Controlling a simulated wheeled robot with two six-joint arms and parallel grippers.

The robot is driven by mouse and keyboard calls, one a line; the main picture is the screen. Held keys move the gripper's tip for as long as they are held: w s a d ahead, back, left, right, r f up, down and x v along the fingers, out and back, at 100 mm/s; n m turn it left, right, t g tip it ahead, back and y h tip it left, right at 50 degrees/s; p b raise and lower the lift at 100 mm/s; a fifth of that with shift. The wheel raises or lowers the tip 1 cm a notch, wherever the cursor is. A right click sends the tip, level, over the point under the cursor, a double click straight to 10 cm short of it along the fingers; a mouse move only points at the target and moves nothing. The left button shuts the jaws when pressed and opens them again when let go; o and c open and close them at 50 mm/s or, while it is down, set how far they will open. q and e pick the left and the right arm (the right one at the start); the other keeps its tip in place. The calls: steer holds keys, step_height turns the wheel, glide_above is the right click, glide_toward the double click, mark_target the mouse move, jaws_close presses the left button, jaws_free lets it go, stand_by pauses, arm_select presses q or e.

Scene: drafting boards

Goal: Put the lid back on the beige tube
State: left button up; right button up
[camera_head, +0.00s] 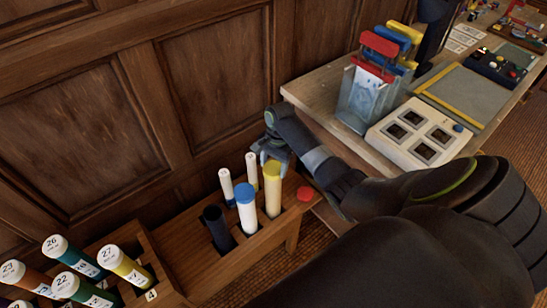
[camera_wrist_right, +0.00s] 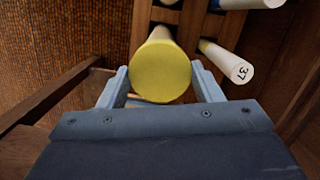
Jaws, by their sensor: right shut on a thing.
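The beige tube (camera_head: 273,198) stands upright in the wooden rack, with the yellow lid (camera_head: 271,168) at its top. My right gripper (camera_head: 272,153) is at the lid, coming in from the right. In the right wrist view the yellow lid (camera_wrist_right: 161,72) sits between my two fingers (camera_wrist_right: 162,88), which are shut on it. The tube's body (camera_wrist_right: 160,34) shows just beyond the lid, in line with it. I cannot tell whether the lid is fully seated. My left gripper is not in view.
A blue-lidded white tube (camera_head: 246,213), a dark tube (camera_head: 217,230) and two thin white tubes (camera_head: 227,186) (camera_head: 252,171) stand close by. A red lid (camera_head: 305,193) lies at the rack's right end. Several numbered tubes (camera_head: 85,265) stand lower left. A bench (camera_head: 310,92) lies right.

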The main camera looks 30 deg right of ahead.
stand_by(0.3)
steer(key=o, duration=1.4)
steer(key=shift+c, duration=0.2)
steer(key=shift+r, duration=0.1)
steer(key=shift+r+p, duration=3.45)
steer(key=shift+p, duration=1.1)
jaws_close()
